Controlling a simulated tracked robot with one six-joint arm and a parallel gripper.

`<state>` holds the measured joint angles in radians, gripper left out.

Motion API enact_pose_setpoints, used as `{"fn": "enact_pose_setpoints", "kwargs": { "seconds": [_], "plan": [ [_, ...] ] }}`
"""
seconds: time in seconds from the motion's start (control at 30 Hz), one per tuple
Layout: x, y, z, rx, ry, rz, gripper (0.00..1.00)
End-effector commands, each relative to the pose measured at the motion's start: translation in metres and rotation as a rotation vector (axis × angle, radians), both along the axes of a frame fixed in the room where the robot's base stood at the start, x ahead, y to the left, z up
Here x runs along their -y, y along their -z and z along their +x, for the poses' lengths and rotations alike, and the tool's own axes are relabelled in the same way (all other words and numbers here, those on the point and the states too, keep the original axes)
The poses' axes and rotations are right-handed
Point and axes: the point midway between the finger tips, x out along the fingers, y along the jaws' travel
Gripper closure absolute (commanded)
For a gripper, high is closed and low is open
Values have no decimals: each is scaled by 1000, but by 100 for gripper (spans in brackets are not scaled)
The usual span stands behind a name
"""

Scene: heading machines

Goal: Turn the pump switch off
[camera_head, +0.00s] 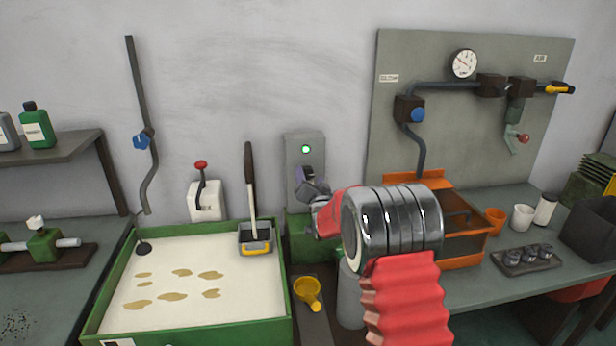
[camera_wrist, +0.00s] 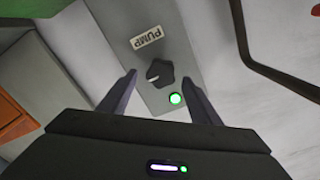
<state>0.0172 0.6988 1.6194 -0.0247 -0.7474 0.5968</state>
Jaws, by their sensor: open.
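The pump switch is a black rotary knob (camera_wrist: 159,73) on a grey box labelled PUMP, seen in the wrist view. A green lamp beside the knob is lit (camera_wrist: 176,99). In the head view the grey pump box (camera_head: 305,145) is on the wall with its green lamp lit; my gripper (camera_head: 306,178) is in front of it and covers the knob. In the wrist view my gripper's two fingers (camera_wrist: 160,98) are spread apart, one on each side of the knob. I cannot tell whether they touch it.
A green-rimmed tray (camera_head: 285,300) with white liquid is below left, with a long-handled scoop (camera_head: 252,190) standing in it. A white box with a red-knobbed lever (camera_head: 205,200) is left of the pump box. An orange-framed tank (camera_head: 465,262) is to the right, behind my arm.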

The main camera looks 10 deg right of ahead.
Motion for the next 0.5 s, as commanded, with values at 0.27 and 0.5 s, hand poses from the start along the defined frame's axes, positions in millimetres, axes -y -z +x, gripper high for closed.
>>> {"fn": "enact_pose_setpoints", "kwargs": {
  "seconds": [0.27, 0.5],
  "plan": [
    [0, 0, 20, 1, -1, 0, 42],
    [0, 0, 22, 0, 0, 0, 42]
  ]
}}
